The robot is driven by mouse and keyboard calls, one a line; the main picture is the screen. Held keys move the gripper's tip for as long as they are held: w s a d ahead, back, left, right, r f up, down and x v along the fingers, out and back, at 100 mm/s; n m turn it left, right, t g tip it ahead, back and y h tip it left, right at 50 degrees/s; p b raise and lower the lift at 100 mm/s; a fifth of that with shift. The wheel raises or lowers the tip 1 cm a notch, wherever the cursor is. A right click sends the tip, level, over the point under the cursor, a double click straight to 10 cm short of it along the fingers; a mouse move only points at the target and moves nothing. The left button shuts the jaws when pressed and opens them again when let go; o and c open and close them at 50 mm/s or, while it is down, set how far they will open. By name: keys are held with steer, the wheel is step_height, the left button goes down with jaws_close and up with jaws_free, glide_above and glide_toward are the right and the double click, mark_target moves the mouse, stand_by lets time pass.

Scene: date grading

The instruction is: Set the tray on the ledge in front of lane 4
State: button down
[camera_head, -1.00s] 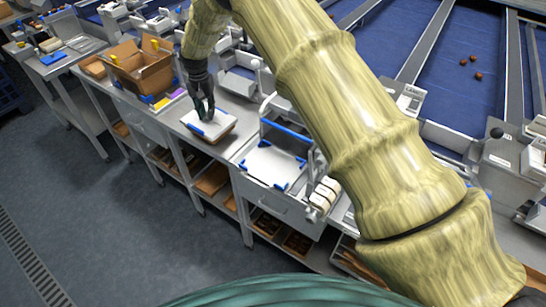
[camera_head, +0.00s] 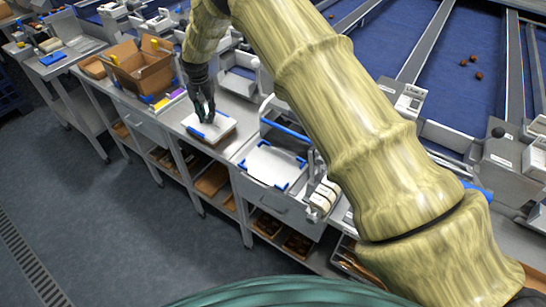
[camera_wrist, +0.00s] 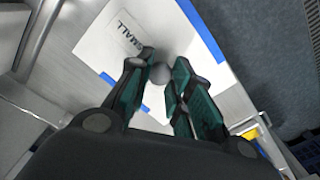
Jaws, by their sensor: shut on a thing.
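My gripper (camera_head: 203,112) points down at the left bench and is shut on the round grey knob (camera_wrist: 160,74) of a flat white tray (camera_head: 222,125). The tray has blue strips at its edges, and its face (camera_wrist: 100,42) shows the word SMALL in the wrist view. The tray lies over the steel bench top, with a tan edge showing under it; I cannot tell whether it touches the bench. A lane sign (camera_head: 409,100) stands at the foot of the blue lanes, its number too small to read. I cannot pick out lane 4.
A scale-like stand with a white plate and blue corners (camera_head: 272,168) is right of the tray. White blocks (camera_head: 323,197) sit beside it. An open cardboard box (camera_head: 143,70) stands to the left. Brown dates (camera_head: 470,62) lie on a blue lane. The floor (camera_head: 120,235) in front is clear.

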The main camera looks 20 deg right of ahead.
steer(key=shift+f, duration=0.4)
steer(key=c, duration=1.2)
jaws_free()
steer(key=shift+r, duration=0.1)
steer(key=shift+r+p, duration=1.85)
steer(key=shift+r, duration=2.55)
